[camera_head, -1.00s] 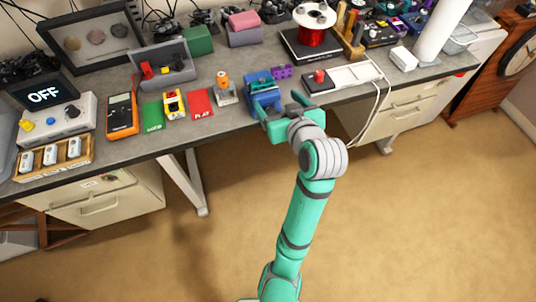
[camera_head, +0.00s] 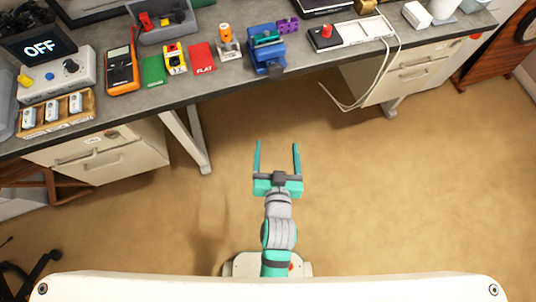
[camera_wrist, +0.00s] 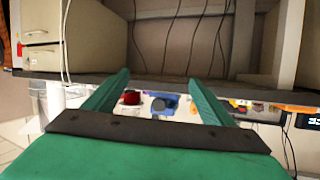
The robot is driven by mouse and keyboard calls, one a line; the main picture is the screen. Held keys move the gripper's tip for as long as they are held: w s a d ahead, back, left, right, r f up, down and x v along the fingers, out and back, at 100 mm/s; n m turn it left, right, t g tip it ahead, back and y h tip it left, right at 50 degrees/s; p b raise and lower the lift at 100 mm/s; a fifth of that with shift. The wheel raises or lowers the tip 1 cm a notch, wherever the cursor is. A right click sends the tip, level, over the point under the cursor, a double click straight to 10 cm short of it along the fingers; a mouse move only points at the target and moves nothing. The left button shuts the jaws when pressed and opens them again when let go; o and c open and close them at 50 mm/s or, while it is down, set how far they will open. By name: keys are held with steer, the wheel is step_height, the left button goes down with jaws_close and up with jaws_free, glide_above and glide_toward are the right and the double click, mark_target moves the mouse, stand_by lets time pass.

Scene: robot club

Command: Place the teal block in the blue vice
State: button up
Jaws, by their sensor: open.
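The blue vice (camera_head: 268,58) stands at the front edge of the grey workbench. A teal piece, which looks like the teal block (camera_head: 266,38), sits at the top of the vice between its jaws; its exact seating is too small to tell. My gripper (camera_head: 277,144) is open and empty, low in front of the bench and well apart from the vice, fingers pointing toward the bench. In the wrist view the two green fingers (camera_wrist: 160,76) are spread with nothing between them, and the blue vice (camera_wrist: 166,102) shows small beyond them.
On the grey bench (camera_head: 215,82), a purple block (camera_head: 287,25) and a red-button box (camera_head: 325,36) lie right of the vice. An orange-topped item (camera_head: 226,40) and red card (camera_head: 202,57) lie left. A white cable (camera_head: 352,105) hangs over the edge. Floor before the bench is clear.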

steer(key=s+a+r, duration=0.1)
steer(key=s, duration=0.8)
steer(key=s+a+n+t, duration=0.1)
steer(key=s, duration=0.9)
steer(key=shift+s+a+r, duration=0.25)
steer(key=shift+r, duration=0.15)
